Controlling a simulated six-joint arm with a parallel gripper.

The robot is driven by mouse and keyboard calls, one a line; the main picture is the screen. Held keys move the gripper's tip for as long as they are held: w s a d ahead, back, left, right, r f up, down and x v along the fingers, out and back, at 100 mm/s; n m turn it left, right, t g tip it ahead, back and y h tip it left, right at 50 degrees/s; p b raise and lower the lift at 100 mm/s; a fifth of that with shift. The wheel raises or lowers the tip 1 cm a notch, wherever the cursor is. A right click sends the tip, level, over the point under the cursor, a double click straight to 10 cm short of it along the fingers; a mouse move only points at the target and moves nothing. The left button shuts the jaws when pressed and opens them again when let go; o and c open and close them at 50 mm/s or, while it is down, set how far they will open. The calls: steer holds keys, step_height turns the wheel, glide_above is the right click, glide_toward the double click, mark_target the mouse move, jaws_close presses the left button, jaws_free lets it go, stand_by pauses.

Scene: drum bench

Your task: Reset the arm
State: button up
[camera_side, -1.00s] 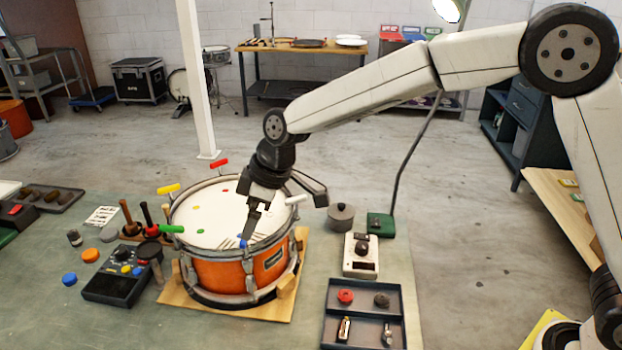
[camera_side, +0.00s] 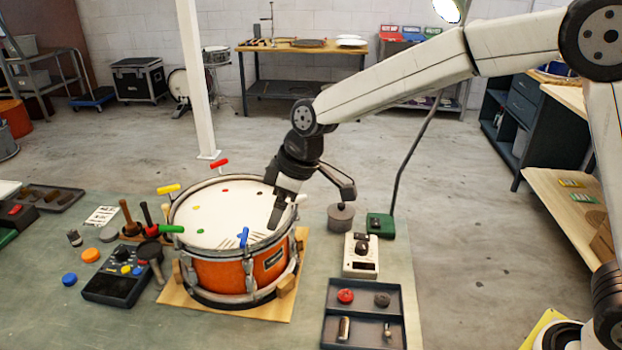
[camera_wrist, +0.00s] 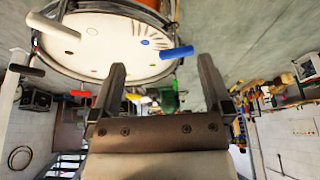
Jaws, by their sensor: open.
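My gripper (camera_side: 314,207) is open and empty in the side view, above the right rim of the drum. One finger hangs over the drumhead and the other reaches out past the rim on the right. The orange drum (camera_side: 238,262) stands on a wooden board, with coloured keys around its rim. The blue key (camera_side: 243,238) stands at the front rim, apart from the fingers. In the wrist view my gripper (camera_wrist: 160,75) shows two spread fingers with nothing between them, and the blue key (camera_wrist: 177,51) lies beyond their tips. The white key is partly hidden by my gripper.
A dark divided tray (camera_side: 363,316) lies at the front right, with a white device (camera_side: 361,262) behind it. A grey lidded pot (camera_side: 341,217) stands close to my gripper's outer finger. A dark control box (camera_side: 113,284) is left of the drum. A thin lamp pole (camera_side: 412,150) rises behind.

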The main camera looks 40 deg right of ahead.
steer(key=s+d+f+m+h, duration=0.1)
steer(key=s+d+f+m, duration=0.3)
steer(key=s+d, duration=0.5)
steer(key=s+d+f+m+h, duration=0.2)
steer(key=s+d+f+m, duration=0.2)
steer(key=s+d, duration=0.6)
steer(key=shift+f+m, duration=0.35)
steer(key=shift+m, duration=0.25)
